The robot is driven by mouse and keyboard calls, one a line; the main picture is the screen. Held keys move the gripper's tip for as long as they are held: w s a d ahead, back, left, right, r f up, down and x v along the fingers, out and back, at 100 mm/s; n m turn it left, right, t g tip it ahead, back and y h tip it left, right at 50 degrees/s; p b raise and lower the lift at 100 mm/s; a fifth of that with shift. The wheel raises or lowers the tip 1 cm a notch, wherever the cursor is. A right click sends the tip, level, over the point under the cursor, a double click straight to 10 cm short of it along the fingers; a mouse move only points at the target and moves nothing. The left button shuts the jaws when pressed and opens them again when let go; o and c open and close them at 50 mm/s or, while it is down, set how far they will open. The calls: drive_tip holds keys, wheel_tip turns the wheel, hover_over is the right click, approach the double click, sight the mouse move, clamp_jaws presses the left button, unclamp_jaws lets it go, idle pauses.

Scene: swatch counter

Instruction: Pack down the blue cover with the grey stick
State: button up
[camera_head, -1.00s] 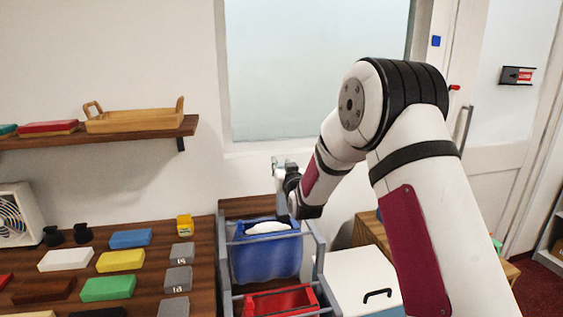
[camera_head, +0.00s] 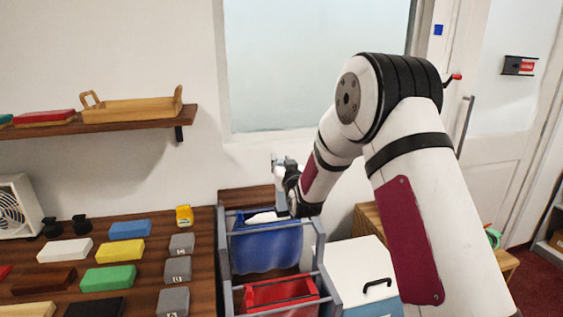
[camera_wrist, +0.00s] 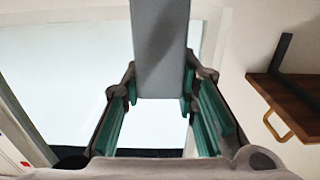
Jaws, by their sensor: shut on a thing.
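The blue cover (camera_head: 266,249) hangs in the rear compartment of a grey-framed rack, with something white (camera_head: 263,217) at its top edge. My gripper (camera_wrist: 160,88) is shut on the grey stick (camera_wrist: 160,45), which stands between the green-padded fingers in the wrist view. In the head view the gripper end is at the rear of the rack, above the blue cover, partly hidden by my wrist. A pale upright strip there seems to be the stick; I cannot tell whether its lower end touches the cover.
A red container (camera_head: 280,293) sits in the rack's front compartment. The grey rack frame (camera_head: 226,262) has raised rails. Left of it, a wooden counter (camera_head: 150,268) holds several coloured blocks. A white box (camera_head: 355,262) stands on the right. A shelf (camera_head: 150,125) is on the wall.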

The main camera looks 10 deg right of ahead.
drive_tip(key=shift+f+b, duration=2)
drive_tip(key=shift+f, duration=2.15)
drive_tip(key=shift+r, duration=0.1)
drive_tip(key=shift+r+p, duration=1.8)
drive_tip(key=shift+r, duration=3.7)
drive_tip(key=shift+a, duration=0.1)
